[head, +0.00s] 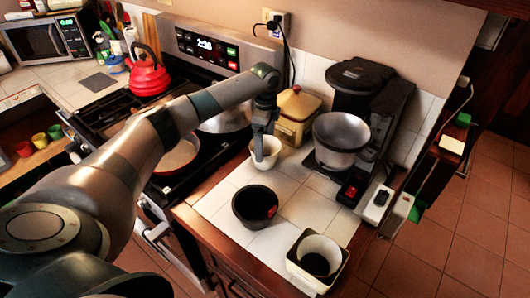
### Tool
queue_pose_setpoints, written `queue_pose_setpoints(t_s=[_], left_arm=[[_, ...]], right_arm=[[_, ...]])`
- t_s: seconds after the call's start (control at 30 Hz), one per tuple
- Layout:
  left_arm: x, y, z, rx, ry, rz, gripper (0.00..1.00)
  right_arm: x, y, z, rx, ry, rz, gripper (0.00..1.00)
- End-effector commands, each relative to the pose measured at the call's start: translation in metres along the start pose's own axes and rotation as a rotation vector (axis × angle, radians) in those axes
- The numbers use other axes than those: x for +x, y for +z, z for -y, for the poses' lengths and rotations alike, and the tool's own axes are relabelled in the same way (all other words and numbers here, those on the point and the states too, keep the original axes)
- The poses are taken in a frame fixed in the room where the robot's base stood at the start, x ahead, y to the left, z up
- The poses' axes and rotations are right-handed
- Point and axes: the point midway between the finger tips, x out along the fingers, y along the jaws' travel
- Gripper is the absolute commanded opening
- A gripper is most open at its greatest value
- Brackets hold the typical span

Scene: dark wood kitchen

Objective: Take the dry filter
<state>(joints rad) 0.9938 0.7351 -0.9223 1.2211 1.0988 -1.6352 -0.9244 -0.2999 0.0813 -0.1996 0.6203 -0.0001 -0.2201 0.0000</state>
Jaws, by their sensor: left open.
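A small white cup-shaped thing (269,161), which looks like a paper filter, stands on the white tiled counter just behind the black basket (247,213). My left gripper (263,150) points down at it, with fingertips at its rim. The fingers are open; I cannot tell whether one is inside it. A second white filter-like thing (314,246), dark at its bottom, sits in a square cream container (333,284) at the counter's front corner. My right gripper is not in view.
A black coffee machine (362,78) with a metallic bowl (340,132) stands right of my gripper. A yellow canister (297,108) is behind it. The stove with a pan (180,155) and red kettle (148,75) is left. Bare tiles (305,205) lie right of the basket.

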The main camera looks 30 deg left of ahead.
Motion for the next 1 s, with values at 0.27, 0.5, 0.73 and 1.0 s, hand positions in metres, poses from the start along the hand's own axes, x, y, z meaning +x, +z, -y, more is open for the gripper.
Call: queue_pose_setpoints(t_s=[0.27, 0.5, 0.73, 1.0], left_arm=[[0.0067, 0.0001, 0.0002, 0.000, -0.002, 0.000, 1.00], [0.0064, 0.0001, 0.0002, 0.000, -0.001, 0.000, 1.00], [0.0062, 0.0001, 0.0001, 0.000, -0.001, 0.000, 0.59], [0.0062, 0.0001, 0.0001, 0.000, -0.001, 0.000, 0.48]], right_arm=[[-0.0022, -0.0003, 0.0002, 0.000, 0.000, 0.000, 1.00], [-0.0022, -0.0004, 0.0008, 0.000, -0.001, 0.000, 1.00], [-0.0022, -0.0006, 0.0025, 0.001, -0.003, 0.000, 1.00], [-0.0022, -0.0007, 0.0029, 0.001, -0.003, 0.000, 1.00]])
